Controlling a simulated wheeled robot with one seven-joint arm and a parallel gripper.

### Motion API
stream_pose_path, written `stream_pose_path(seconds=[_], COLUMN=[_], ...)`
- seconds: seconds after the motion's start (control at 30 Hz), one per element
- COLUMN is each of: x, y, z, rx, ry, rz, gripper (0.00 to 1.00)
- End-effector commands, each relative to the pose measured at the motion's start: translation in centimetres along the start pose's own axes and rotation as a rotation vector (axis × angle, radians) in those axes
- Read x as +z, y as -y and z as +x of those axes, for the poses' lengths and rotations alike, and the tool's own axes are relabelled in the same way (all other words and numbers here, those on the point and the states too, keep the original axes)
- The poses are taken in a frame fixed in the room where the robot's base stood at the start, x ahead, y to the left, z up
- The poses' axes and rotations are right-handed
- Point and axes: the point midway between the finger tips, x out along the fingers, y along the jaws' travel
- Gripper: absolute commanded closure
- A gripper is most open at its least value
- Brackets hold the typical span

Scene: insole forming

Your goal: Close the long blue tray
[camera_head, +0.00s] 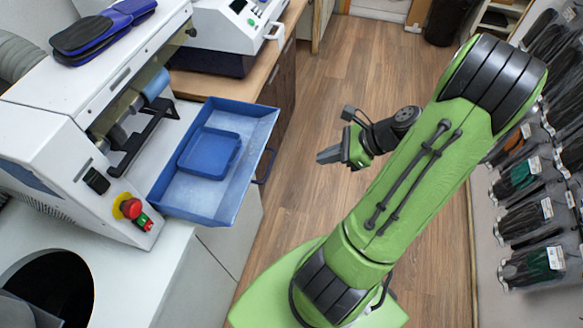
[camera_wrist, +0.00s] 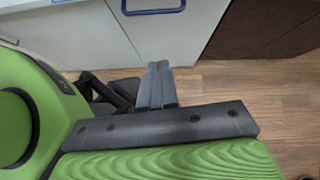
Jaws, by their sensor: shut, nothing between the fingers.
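The long blue tray (camera_head: 188,200) is pulled out of the white machine on the counter, in the head view. It sticks out past the counter's front edge, and a smaller blue tray (camera_head: 210,153) lies inside it. A dark handle (camera_head: 265,167) is on its outer side. In the wrist view a blue handle loop (camera_wrist: 153,8) shows at the top edge. My gripper (camera_head: 323,157) is shut and empty, to the right of the tray and apart from it, over the floor. It also shows in the wrist view (camera_wrist: 158,66).
The white machine (camera_head: 50,135) has a red and green switch (camera_head: 131,207) near the tray's left corner. Dark blue insoles (camera_head: 105,28) lie on top. A second white machine (camera_head: 232,25) stands behind. Packets (camera_head: 530,215) hang on the right wall. The wooden floor (camera_head: 310,90) between is clear.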

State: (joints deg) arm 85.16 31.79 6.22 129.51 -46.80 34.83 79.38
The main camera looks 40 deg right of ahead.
Motion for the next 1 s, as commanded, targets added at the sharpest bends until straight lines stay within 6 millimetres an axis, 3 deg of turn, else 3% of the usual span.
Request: stream_pose_path(seconds=[0.07,0.23,0.63,0.8,1.0], x=[-1.1,-1.1,-0.8,1.6,2.5], y=[0.3,0.5,0.7,1.1,1.2], z=[-0.1,1.2,9.9,11.4,12.1], rx=[-0.033,-0.038,-0.034,-0.036,-0.038], ry=[0.048,0.060,0.058,0.055,0.054], rz=[0.088,0.110,0.107,0.103,0.107], gripper=[1.00,1.00,1.00,1.00,1.00])
